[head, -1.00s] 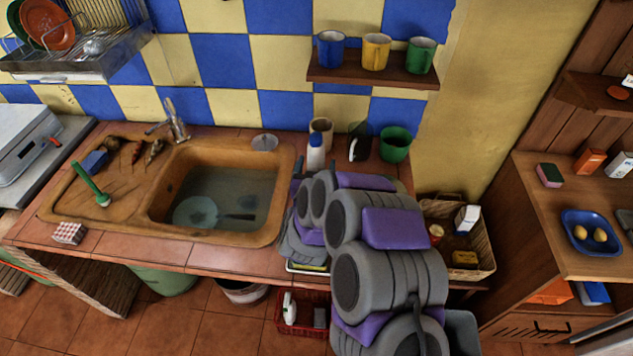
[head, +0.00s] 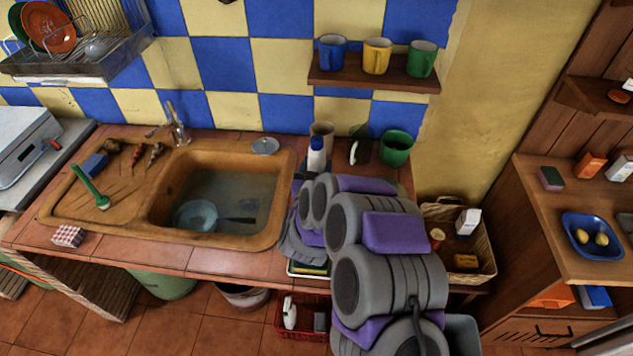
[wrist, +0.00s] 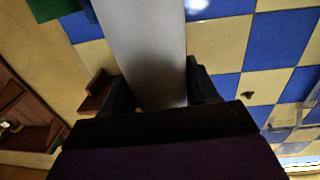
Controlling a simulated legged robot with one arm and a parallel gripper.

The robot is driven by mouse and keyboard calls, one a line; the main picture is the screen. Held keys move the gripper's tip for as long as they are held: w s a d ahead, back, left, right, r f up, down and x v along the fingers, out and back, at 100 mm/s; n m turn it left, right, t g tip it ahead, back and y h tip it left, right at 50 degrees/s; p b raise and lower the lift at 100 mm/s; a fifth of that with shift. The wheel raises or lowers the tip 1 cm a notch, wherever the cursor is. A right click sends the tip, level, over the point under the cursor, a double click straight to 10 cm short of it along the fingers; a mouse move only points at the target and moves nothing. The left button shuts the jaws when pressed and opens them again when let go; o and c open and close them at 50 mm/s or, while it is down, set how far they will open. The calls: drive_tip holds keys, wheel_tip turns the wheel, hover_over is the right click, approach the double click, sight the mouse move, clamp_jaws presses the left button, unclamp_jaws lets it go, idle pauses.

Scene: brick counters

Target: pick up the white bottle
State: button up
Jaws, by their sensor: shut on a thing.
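The white bottle (head: 316,159) with a blue cap stands upright on the tiled counter, right of the sink, in the head view. In the wrist view a pale grey-white bottle body (wrist: 147,50) runs between the two dark fingers of my gripper (wrist: 163,92). My gripper is shut on it. In the head view my own grey and purple arm hides most of the gripper and the bottle's lower part. I cannot tell whether its base is clear of the counter.
A beige cup (head: 321,131), a dark item with a white handle (head: 356,150) and a green pot (head: 396,148) stand close behind and right of the bottle. A mug shelf (head: 374,78) hangs above. The sink (head: 225,198) lies to the left, a basket (head: 481,262) to the right.

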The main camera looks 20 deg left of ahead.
sight(316, 142)
wheel_tip(316, 142, up, 10)
drive_tip(key=shift+r+p, duration=0.1)
drive_tip(key=shift+p, duration=1.15)
drive_tip(key=d+r+m+h, duration=0.2)
drive_tip(key=d+r+h, duration=0.2)
drive_tip(key=d, duration=1.4)
drive_tip(key=w+d+r+m+h, duration=0.1)
drive_tip(key=d+r+m+h, duration=0.2)
drive_tip(key=d, duration=1.5)
wheel_tip(316, 142, up, 3)
drive_tip(key=shift+w+d+f+g+h, duration=0.2)
drive_tip(key=shift+g+h, duration=0.1)
drive_tip(key=shift+h, duration=0.2)
